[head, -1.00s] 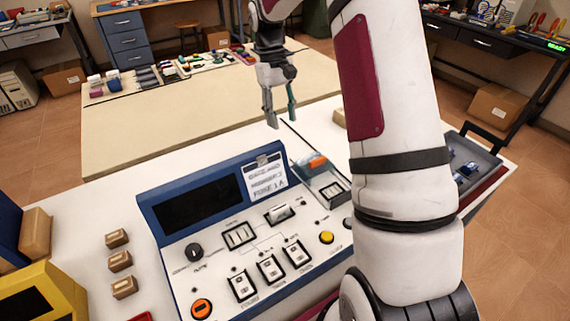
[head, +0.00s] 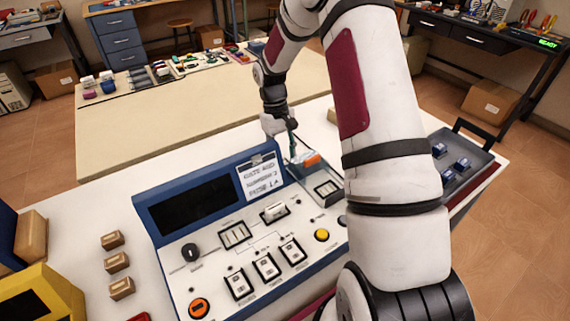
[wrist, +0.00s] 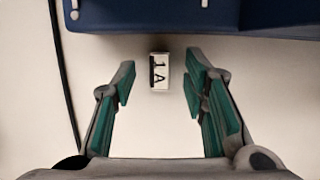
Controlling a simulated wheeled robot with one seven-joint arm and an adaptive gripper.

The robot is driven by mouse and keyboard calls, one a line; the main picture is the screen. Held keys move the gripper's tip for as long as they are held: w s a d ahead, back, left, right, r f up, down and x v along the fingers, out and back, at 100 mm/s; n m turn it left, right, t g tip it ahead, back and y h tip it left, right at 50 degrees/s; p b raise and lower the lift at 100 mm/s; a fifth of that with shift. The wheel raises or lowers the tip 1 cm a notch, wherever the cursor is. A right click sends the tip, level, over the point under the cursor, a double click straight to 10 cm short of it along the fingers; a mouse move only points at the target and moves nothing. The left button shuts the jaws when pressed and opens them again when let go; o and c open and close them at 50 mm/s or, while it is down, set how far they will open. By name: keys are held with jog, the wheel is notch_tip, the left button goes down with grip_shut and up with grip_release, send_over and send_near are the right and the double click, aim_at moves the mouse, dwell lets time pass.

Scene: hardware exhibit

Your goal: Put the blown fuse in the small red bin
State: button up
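In the wrist view a small pale block (wrist: 160,74) marked "1 A", with a dark strip on one side, lies on the white surface; it looks like the fuse, but I cannot tell whether it is blown. My gripper (head: 287,143) points down behind the console's back edge. Its green-padded fingers are spread wide in the wrist view, with the block between the tip lines and nothing touching it. The head view does not show the block. A red piece (head: 140,317), cut off at the bottom edge of the head view, may be the small red bin.
The blue console (head: 150,217) with switches and an orange piece (head: 310,159) stands close to my gripper. A grey tray (head: 487,152) with several blue parts is at right. Small brown boxes (head: 117,262) and a yellow case (head: 55,290) stand left. My arm hides part of the table.

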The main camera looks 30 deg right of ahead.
jog(key=shift+f, duration=0.35)
jog(key=shift+c, duration=0.6)
grip_shut()
jog(key=shift+r, duration=0.1)
